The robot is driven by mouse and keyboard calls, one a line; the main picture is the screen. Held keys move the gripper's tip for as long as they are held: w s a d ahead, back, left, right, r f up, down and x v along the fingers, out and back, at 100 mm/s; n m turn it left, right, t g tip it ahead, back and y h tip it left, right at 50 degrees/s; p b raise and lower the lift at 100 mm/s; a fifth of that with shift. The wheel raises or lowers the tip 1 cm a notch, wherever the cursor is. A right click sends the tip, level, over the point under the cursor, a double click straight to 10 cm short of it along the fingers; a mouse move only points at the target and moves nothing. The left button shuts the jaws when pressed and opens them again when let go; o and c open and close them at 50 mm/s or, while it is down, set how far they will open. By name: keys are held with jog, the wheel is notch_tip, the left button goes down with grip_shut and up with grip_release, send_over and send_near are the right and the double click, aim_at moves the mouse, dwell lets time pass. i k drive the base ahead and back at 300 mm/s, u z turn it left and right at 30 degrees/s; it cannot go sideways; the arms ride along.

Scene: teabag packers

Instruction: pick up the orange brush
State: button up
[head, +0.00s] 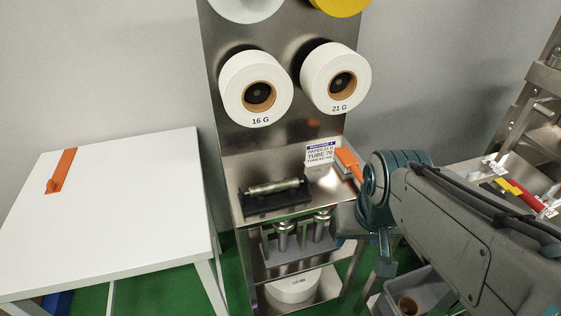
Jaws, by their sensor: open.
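An orange tool (61,171) lies flat near the far left edge of the white table, long and narrow with a wider lower end. A second orange piece (347,161) stands tilted beside the sign on the steel machine, its lower part hidden by my arm. I cannot tell from their shapes which one is the brush. My gripper (364,254) hangs at the end of my arm, right of the machine's shelf and below the second orange piece. It is open, seen partly from behind, with nothing visible in it. It is apart from both orange pieces.
The white table (120,225) is otherwise bare. The steel machine (225,95) carries paper rolls (262,117) and a dark roller block (275,200). A grey bin (425,290) stands low beneath my arm. A bench at right holds yellow and red tools (520,196).

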aim_at(346, 160)
jog(key=z, duration=0.05)
jog(key=k, duration=0.55)
jog(key=u, duration=0.5)
jog(key=i, duration=1.05)
jog(key=u, duration=0.3)
